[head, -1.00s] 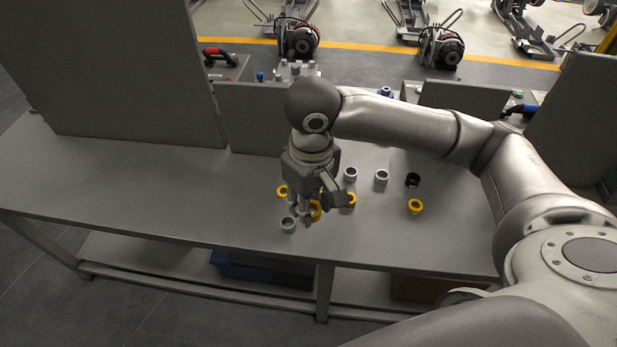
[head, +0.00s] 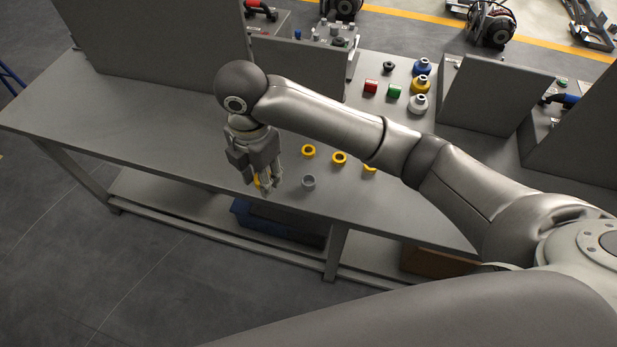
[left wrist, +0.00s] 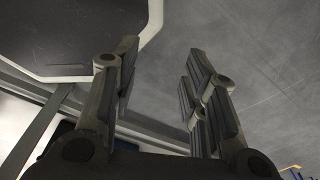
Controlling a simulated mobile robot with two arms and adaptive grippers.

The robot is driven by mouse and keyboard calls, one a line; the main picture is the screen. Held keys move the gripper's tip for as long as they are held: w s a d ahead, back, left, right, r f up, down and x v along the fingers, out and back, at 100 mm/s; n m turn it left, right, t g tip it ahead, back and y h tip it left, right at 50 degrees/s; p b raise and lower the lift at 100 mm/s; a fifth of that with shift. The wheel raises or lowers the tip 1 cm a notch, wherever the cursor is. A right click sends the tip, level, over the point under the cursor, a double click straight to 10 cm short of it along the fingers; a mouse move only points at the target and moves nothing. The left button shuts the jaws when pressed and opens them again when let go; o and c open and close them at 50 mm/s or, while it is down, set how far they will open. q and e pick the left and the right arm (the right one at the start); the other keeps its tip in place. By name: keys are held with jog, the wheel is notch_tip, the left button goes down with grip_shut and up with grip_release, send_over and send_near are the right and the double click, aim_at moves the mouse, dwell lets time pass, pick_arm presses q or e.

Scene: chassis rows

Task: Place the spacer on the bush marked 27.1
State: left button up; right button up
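My right gripper (head: 266,186) hangs over the front of the grey table, left of a grey ring (head: 308,182). A yellow ring (head: 257,182) shows between its fingers, partly hidden; the fingers appear shut on it. More yellow rings stand on the table to the right: one (head: 309,151), another (head: 340,158) and a third (head: 370,168), partly behind my arm. No marking such as 27.1 can be read, so I cannot tell which part is that bush. My left gripper (left wrist: 163,70) shows only in the left wrist view, fingers apart and empty.
The grey table (head: 150,135) is clear on the left. At the back are a red block (head: 371,87), a green block (head: 394,91), a black part (head: 389,66), and blue (head: 422,67), yellow (head: 421,84) and grey (head: 418,104) knobbed parts. Upright grey panels stand behind.

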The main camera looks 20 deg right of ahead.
jog(key=shift+a+n, duration=0.3)
jog(key=shift+n, duration=0.2)
jog(key=shift+w+f, duration=0.1)
jog(key=p, duration=0.3)
send_over(307, 177)
jog(key=s+a, duration=0.4)
jog(key=a, duration=0.1)
notch_tip(307, 177, down, 4)
jog(key=d+f, duration=0.1)
jog(key=f, duration=0.1)
jog(key=w+d+f, duration=0.1)
jog(key=d+f, duration=0.1)
jog(key=shift+w+d, duration=0.15)
jog(key=shift+d, duration=0.05)
jog(key=f, duration=0.1)
jog(key=d+f, duration=0.1)
jog(key=f, duration=0.1)
jog(key=f+p, duration=0.1)
jog(key=shift+w+d+f, duration=0.15)
jog(key=shift+w, duration=0.2)
pick_arm(q)
jog(key=r, duration=0.2)
jog(key=w+r, duration=0.1)
jog(key=r, duration=0.1)
jog(key=shift+d, duration=0.1)
pick_arm(e)
jog(key=shift+f, duration=0.3)
jog(key=shift+f, duration=0.1)
